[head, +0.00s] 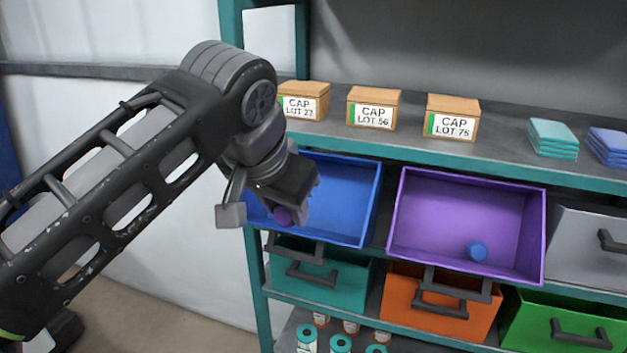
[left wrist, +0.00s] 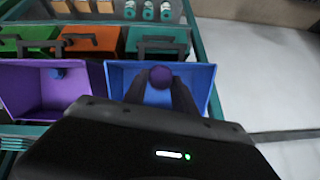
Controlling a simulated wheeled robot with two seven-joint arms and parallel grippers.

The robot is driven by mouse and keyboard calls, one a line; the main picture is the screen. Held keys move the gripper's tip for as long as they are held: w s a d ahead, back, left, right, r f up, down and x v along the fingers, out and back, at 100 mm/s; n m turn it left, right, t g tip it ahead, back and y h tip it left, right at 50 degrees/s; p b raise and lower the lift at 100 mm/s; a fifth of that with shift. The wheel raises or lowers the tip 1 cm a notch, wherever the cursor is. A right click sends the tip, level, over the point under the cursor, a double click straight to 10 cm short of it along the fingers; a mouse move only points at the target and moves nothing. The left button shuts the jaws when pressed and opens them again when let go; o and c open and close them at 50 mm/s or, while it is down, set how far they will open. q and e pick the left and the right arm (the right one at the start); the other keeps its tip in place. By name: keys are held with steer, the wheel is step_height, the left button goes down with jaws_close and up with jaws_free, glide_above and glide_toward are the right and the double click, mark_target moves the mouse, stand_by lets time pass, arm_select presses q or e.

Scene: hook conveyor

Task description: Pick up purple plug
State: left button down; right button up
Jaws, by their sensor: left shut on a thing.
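The purple plug (head: 283,216) shows at the tip of my left gripper (head: 292,212), over the left part of the open blue drawer (head: 345,200). In the left wrist view the purple plug (left wrist: 160,77) sits between the two dark fingers of my left gripper (left wrist: 160,88), which are shut on it. The blue drawer (left wrist: 207,85) lies around and behind it in that view. I cannot tell whether the plug touches the drawer floor. A blue plug (head: 477,251) lies in the open purple drawer (head: 420,215). My right gripper is not in view.
Boxes labelled CAP (head: 373,108) and folded cloths (head: 552,138) stand on the shelf above. Closed teal (head: 320,285), orange (head: 440,310) and green drawers (head: 560,318) are below. A grey drawer (head: 585,245) is at the right. Several small jars (head: 340,343) stand at the bottom.

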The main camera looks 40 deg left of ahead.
arm_select(q)
steer(key=shift+s+d+p, duration=0.2)
steer(key=shift+s, duration=0.9)
steer(key=shift+s+d+p, duration=0.15)
steer(key=shift+s, duration=0.95)
